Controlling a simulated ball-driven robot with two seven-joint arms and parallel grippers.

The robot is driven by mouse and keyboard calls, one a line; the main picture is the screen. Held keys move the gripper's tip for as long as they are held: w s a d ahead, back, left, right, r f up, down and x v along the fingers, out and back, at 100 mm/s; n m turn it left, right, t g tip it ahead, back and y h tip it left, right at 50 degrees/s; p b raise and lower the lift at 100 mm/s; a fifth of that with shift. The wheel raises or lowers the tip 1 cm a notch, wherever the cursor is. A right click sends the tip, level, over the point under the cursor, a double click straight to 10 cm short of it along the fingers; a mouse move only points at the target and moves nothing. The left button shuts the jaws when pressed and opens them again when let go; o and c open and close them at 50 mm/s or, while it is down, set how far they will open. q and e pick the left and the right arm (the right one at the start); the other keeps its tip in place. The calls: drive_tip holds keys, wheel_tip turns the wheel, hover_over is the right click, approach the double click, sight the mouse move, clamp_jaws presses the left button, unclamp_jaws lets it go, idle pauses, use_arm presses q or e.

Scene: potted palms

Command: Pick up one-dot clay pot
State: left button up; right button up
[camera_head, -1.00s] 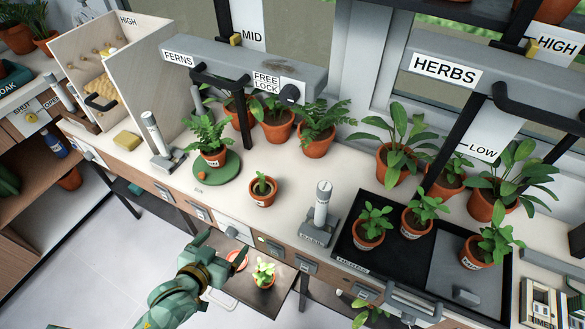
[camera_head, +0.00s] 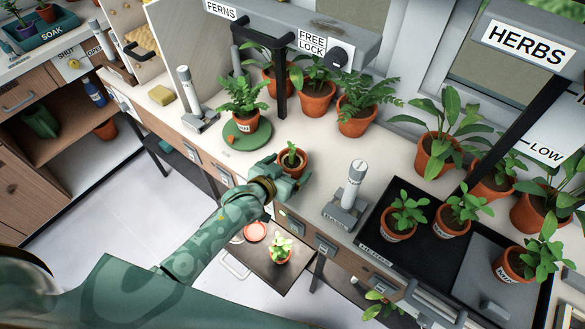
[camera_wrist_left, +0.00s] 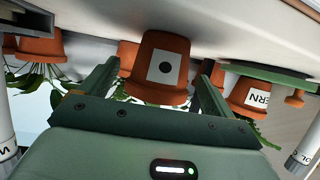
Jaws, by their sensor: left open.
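The one-dot clay pot (camera_head: 291,160) is a small terracotta pot with a little seedling, standing upright on the pale bench near its front edge. In the left wrist view, where the scene appears upside down, the pot (camera_wrist_left: 157,88) shows a white label with one black dot. My left gripper (camera_head: 288,178) is open at the pot's front side. In the wrist view its two fingers (camera_wrist_left: 155,80) lie on either side of the pot, with gaps between finger and clay. My right gripper is not in view.
A fern pot on a green disc (camera_head: 236,145) stands left of the pot. A grey lever (camera_head: 352,190) stands to its right, before a black herb tray (camera_head: 372,247). Several ferns stand behind. A lower shelf (camera_head: 256,262) holds another small plant.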

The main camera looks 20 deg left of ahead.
use_arm(q)
drive_tip(key=x, duration=0.2)
drive_tip(key=shift+w+f+b, duration=0.3)
drive_tip(key=shift+r, duration=0.1)
drive_tip(key=c, duration=1.1)
